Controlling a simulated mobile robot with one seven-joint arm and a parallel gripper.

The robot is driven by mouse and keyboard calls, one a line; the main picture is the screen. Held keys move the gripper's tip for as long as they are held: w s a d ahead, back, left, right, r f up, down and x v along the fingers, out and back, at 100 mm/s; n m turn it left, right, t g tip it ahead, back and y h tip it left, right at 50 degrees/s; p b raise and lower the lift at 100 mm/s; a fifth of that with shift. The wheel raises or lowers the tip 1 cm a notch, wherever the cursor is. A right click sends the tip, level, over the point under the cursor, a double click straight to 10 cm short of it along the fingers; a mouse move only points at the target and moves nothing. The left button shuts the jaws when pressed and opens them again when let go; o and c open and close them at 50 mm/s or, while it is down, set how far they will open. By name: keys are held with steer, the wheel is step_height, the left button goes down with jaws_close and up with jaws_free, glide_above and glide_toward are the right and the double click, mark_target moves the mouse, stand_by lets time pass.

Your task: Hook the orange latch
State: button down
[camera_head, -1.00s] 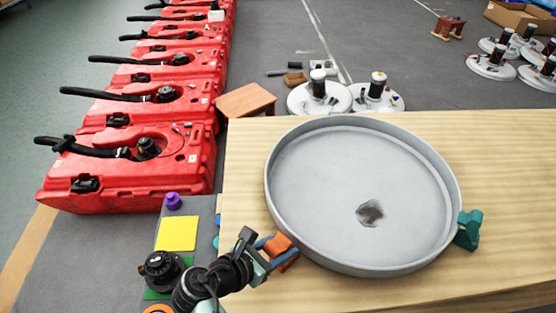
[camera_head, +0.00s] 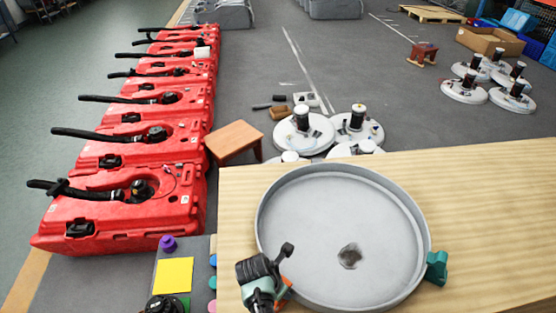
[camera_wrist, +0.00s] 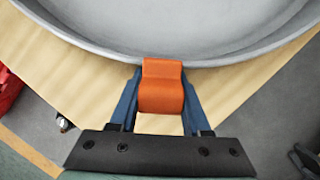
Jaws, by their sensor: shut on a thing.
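The orange latch (camera_wrist: 162,88) is in the middle of the wrist view, its upper end at the rim of the round grey pan (camera_wrist: 190,30). My gripper (camera_wrist: 160,80) is shut on the latch, one blue finger on each side of it. In the head view the pan (camera_head: 330,225) lies on the wooden table, with a dark patch on its floor. There the latch (camera_head: 284,289) is mostly hidden behind my wrist at the pan's lower left. A teal latch (camera_head: 436,268) sits at the pan's right rim. Whether the orange latch is hooked over the rim I cannot tell.
The wooden table (camera_head: 490,220) is clear to the right of the pan. Yellow (camera_head: 174,275) and green squares and a purple knob (camera_head: 168,243) lie at the left. Red tanks (camera_head: 125,205) line the left side. White round units (camera_head: 304,132) stand behind the table.

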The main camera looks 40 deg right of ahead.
steer(key=shift+d+f+y, duration=0.1)
steer(key=shift+f+y, duration=0.05)
steer(key=shift+y, duration=0.25)
steer(key=shift+c, duration=1.8)
jaws_free()
steer(key=shift+r, duration=0.4)
steer(key=p+v, duration=0.1)
steer(key=v, duration=1.1)
